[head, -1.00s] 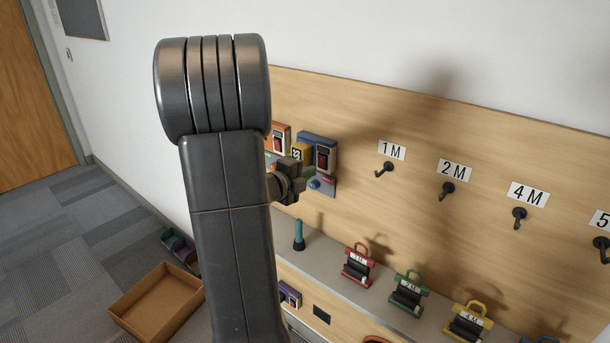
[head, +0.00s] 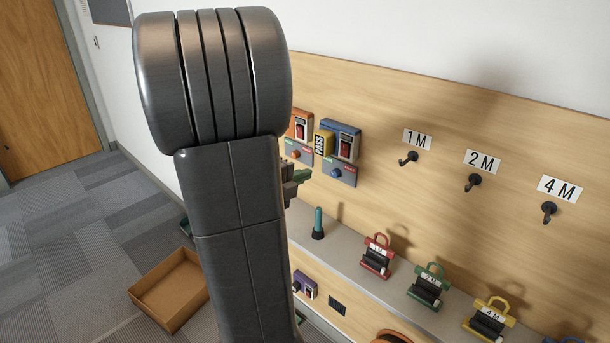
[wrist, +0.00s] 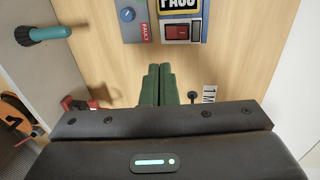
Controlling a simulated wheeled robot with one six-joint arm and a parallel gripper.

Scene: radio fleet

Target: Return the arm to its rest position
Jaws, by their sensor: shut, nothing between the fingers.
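My arm (head: 237,200) stands upright through the left-middle of the head view. My gripper (head: 296,183) shows only partly past the arm's right edge, in front of the board and left of the blue panel. In the wrist view its green fingers (wrist: 158,85) are pressed together with nothing between them. The blue panel (head: 341,143) has a red switch and a blue knob, and a yellow PASS tag (head: 323,144) is at its left side. The panel's red switch (wrist: 177,31) also shows in the wrist view, apart from the fingers.
An orange panel (head: 299,125) is left of the blue one. Black hooks (head: 408,159) line the board. A teal-handled object (head: 318,224) and red (head: 377,257), green (head: 428,287) and yellow (head: 489,318) radios stand on the shelf. A cardboard box (head: 170,290) is on the floor; open carpet lies left.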

